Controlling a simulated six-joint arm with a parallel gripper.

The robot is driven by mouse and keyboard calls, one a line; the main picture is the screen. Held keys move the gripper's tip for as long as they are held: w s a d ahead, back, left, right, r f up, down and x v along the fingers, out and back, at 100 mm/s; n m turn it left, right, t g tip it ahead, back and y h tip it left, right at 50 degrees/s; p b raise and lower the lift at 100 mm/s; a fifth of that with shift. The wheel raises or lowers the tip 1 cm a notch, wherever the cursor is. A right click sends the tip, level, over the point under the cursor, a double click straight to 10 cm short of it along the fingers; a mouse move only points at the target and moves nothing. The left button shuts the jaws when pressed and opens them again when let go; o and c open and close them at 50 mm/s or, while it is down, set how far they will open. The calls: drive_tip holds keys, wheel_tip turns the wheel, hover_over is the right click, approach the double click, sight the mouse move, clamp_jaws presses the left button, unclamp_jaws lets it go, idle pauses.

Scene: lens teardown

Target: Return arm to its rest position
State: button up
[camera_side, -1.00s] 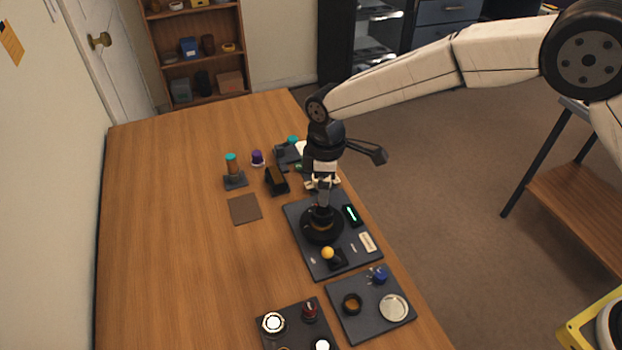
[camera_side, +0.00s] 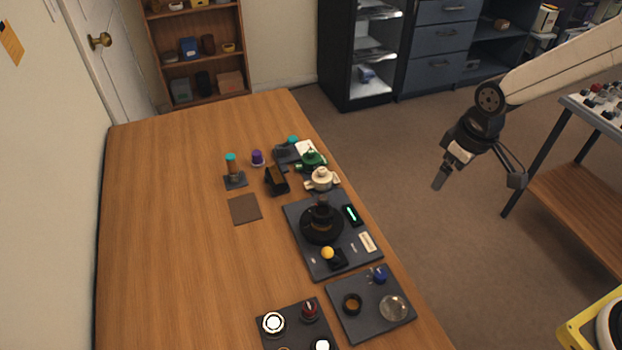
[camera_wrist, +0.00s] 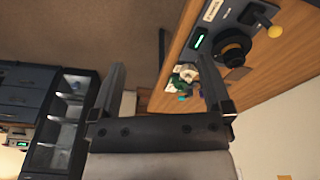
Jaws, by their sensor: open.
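My gripper (camera_side: 441,178) hangs over the floor to the right of the wooden table, clear of everything on it. In the wrist view my gripper (camera_wrist: 160,85) has its two fingers wide apart with nothing between them. On the table, a dark round fixture (camera_side: 321,226) stands on a dark plate (camera_side: 333,268) with a yellow ball (camera_side: 327,253) and a green-lit device (camera_side: 352,214). The fixture also shows in the wrist view (camera_wrist: 233,46).
The wooden table (camera_side: 170,240) has its right edge left of my gripper. A cream pot (camera_side: 322,179) and a green pot (camera_side: 311,160) stand near that edge. A bench (camera_side: 572,195) stands at the right. Open floor (camera_side: 420,240) lies between.

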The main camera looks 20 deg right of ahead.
drive_tip(key=s+d+m, duration=0.4)
drive_tip(key=s+d, duration=0.1)
drive_tip(key=s, duration=0.4)
drive_tip(key=shift+d+t, duration=0.35)
drive_tip(key=shift+t, duration=0.05)
